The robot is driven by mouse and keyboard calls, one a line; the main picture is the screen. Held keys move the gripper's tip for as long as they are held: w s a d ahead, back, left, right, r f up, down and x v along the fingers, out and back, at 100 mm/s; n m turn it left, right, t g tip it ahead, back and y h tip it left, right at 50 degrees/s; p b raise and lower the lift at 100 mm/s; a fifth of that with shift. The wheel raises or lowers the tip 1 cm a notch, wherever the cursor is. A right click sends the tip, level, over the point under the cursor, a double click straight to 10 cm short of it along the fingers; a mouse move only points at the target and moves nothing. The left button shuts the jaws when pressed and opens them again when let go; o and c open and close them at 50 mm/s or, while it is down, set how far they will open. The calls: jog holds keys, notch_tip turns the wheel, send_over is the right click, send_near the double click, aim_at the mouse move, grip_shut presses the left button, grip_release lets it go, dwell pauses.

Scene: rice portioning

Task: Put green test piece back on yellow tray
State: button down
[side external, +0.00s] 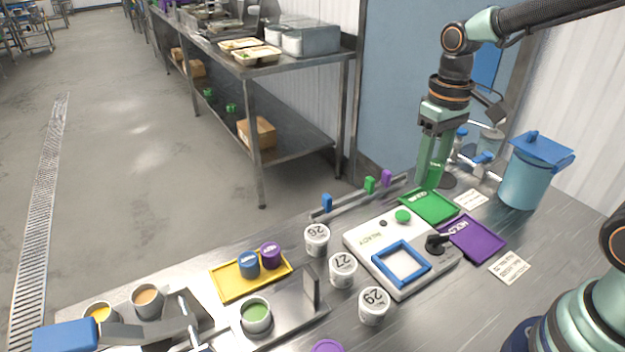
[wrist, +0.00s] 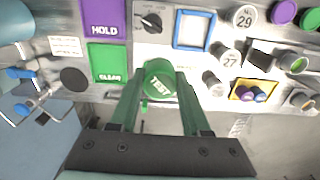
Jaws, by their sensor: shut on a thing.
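The green test piece (wrist: 160,82), a round piece with TEST on its top, is held between the two green fingers of my gripper (wrist: 160,92) in the wrist view. In the side external view my gripper (side external: 431,180) points down over the back of the bench, near the green CLEAR tray (side external: 440,206). There the piece is hard to tell from the green fingers. The yellow tray (side external: 225,288) lies at the front left with a blue piece (side external: 248,264) and a purple piece (side external: 270,254) on it. The yellow tray also shows at the right of the wrist view (wrist: 235,94).
A rail with coloured clips (side external: 345,203) runs along the back. A purple HOLD tray (side external: 480,240) lies right.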

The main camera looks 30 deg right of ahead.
jog(key=w+a+n, duration=0.3)
jog(key=w+a, duration=0.5)
jog(key=n, duration=0.6)
send_over(229, 281)
jog(key=shift+f, duration=7.9)
jog(key=shift+f, duration=0.6)
jog(key=shift+c, duration=1.4)
grip_release()
